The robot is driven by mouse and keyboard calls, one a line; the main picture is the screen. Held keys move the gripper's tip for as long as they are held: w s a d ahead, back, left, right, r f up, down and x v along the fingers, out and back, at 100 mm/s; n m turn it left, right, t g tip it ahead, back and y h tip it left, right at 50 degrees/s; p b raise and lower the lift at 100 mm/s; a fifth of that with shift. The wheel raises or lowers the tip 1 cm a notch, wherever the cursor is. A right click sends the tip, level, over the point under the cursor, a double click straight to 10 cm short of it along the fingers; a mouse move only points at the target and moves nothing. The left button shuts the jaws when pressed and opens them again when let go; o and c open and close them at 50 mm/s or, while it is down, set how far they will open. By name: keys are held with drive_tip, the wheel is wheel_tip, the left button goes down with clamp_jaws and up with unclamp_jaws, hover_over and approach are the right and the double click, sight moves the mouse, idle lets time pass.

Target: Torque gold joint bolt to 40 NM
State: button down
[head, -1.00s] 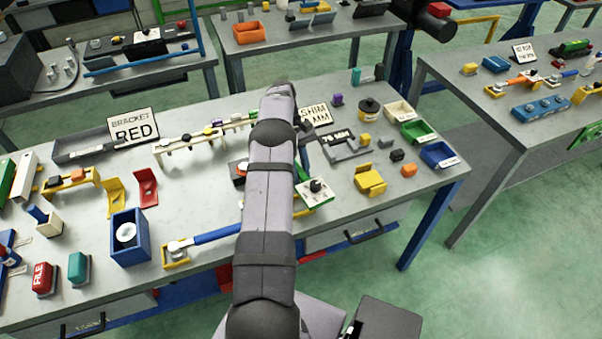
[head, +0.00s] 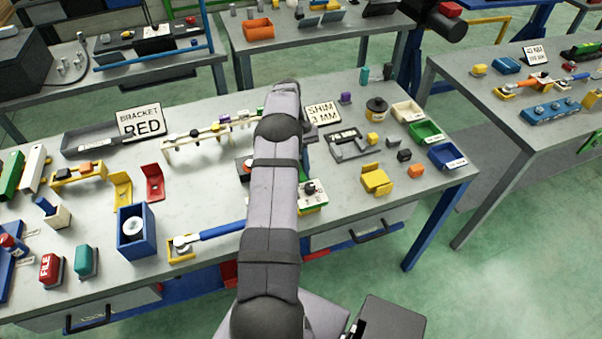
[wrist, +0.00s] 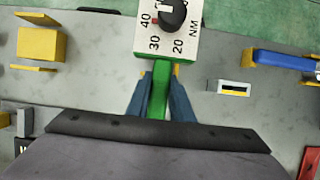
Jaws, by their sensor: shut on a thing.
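In the wrist view, my gripper (wrist: 160,100) has its blue fingers closed on the green handle (wrist: 159,88) of a tool. The tool's cream dial plate (wrist: 148,42) reads 20, 30, 40 and NM around a black knob (wrist: 173,14). A small red mark shows beside the knob near 40; the plate's far end is cut off. In the head view, the dial plate (head: 313,199) shows just right of my arm, low over the table's front part. My arm hides the gripper and handle there. I cannot make out the gold joint bolt.
A blue-handled wrench (head: 222,231) lies at the table's front, its head in a yellow holder (head: 179,256). Right of my arm are a yellow block (head: 376,181) and open bins, including a blue one (head: 446,157). A second table (head: 490,112) at right holds an NM sign (head: 535,55).

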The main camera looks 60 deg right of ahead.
drive_tip(key=shift+w+a, duration=0.1)
drive_tip(key=shift+w, duration=0.1)
drive_tip(key=shift+w+a+m+t, duration=0.3)
drive_tip(key=shift+w+a+m, duration=0.3)
drive_tip(key=shift+w+m, duration=0.25)
drive_tip(key=shift+s, duration=0.1)
drive_tip(key=shift+a, duration=0.1)
idle(0.4)
drive_tip(key=shift+w+a+m+t+y, duration=0.2)
drive_tip(key=shift+w+a+m, duration=0.1)
drive_tip(key=shift+w+m, duration=0.25)
drive_tip(key=shift+w+a+m+t+y, duration=0.1)
drive_tip(key=shift+w+a+m+y, duration=0.15)
drive_tip(key=shift+w+m, duration=0.2)
drive_tip(key=shift+w, duration=0.1)
drive_tip(key=shift+w+a+m, duration=0.2)
drive_tip(key=shift+w+m, duration=0.25)
drive_tip(key=shift+w, duration=0.05)
drive_tip(key=shift+s+d+n, duration=0.15)
drive_tip(key=shift+s+n, duration=0.15)
drive_tip(key=shift+s, duration=0.05)
idle(0.5)
